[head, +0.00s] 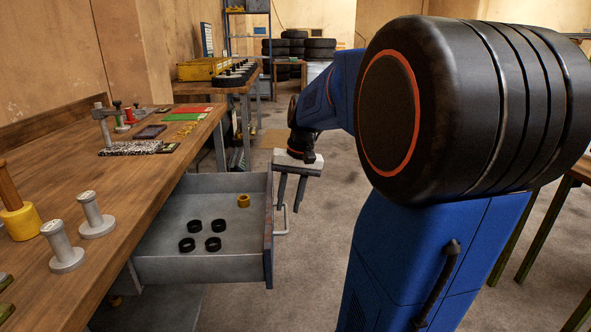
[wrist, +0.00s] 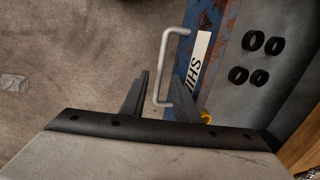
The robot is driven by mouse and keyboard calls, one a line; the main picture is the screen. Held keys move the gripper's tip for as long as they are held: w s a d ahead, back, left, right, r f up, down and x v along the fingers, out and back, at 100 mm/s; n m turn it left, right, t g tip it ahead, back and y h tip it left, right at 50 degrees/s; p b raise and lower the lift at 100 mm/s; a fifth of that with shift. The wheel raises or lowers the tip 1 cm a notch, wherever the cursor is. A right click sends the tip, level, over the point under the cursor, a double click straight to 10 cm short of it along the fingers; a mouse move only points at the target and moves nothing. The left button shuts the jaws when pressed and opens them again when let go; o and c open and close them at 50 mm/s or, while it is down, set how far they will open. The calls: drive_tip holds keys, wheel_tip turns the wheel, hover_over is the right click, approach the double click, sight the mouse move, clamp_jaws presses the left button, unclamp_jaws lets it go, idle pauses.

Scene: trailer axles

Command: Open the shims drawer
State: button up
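The shims drawer (head: 203,268) is pulled well out from the workbench in the head view. A pale bar handle (wrist: 164,55) stands off the front and also shows in the head view (head: 281,233). My gripper (head: 291,204) is just outside the drawer front. In the wrist view, its fingers (wrist: 162,82) are apart, one on each side of the handle's lower part, with visible gaps.
The wooden workbench (head: 160,187) on the left holds grey pegs (head: 95,216), a yellow-based tool (head: 20,219) and small parts. Another bench with a row of dark round parts (head: 236,74) stands beyond. Tyres (head: 320,48) are stacked at the back. Floor (head: 318,250) is clear beside the drawer.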

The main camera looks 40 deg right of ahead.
wheel_tip(320, 180, up, 15)
drive_tip(key=s+d, duration=0.1)
drive_tip(key=d, duration=0.1)
drive_tip(key=shift+s+d, duration=0.2)
drive_tip(key=shift+s, duration=0.15)
drive_tip(key=shift+r, duration=0.1)
